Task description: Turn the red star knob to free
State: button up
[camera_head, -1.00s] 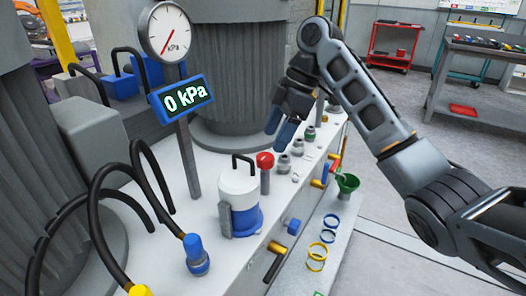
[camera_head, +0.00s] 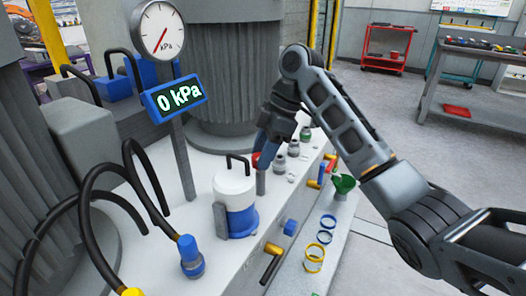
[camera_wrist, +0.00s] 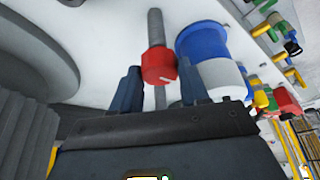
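The red star knob (camera_head: 256,160) sits on a grey post (camera_head: 261,183) on the white bench top, partly hidden by my gripper (camera_head: 266,150) in the head view. My gripper (camera_wrist: 159,82) is open, with one dark blue finger on each side of the knob's line. The knob is at or just beyond the fingertips, and I cannot see either finger touching it.
A white and blue canister (camera_head: 237,208) with a black handle stands close beside the post. Grey fittings (camera_head: 292,148) line the bench behind. A gauge with a 0 kPa display (camera_head: 174,97) and black hoses (camera_head: 95,205) are at left. A green funnel (camera_head: 343,184) is at right.

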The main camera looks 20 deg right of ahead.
jog(key=c, duration=0.5)
jog(key=shift+c, duration=0.2)
jog(key=shift+r+p, duration=0.1)
jog(key=shift+p, duration=0.25)
jog(key=m+p, duration=0.1)
jog(key=m+t+p, duration=0.1)
jog(key=p, duration=0.1)
jog(key=shift+s+r+m, duration=0.1)
jog(key=shift+r+m, duration=0.1)
jog(key=shift+m, duration=0.1)
jog(key=m+h+p, duration=0.1)
jog(key=m+p, duration=0.1)
jog(key=p, duration=0.1)
jog(key=m+t+p, duration=0.1)
jog(key=m+p, duration=0.2)
jog(key=shift+s+a+m+t+h+p, duration=0.15)
jog(key=shift+m+t+h+p, duration=0.15)
jog(key=shift+h+p, duration=0.1)
jog(key=m+h+p, duration=0.1)
jog(key=m+p, duration=0.4)
jog(key=shift+a+f+t+h, duration=0.1)
jog(key=shift+a+t+h, duration=0.05)
jog(key=shift+t+h, duration=0.25)
jog(key=m, duration=0.2)
jog(key=m+h+p, duration=0.1)
jog(key=m, duration=0.1)
jog(key=shift+f+m+h, duration=0.15)
jog(key=shift+m+h, duration=0.15)
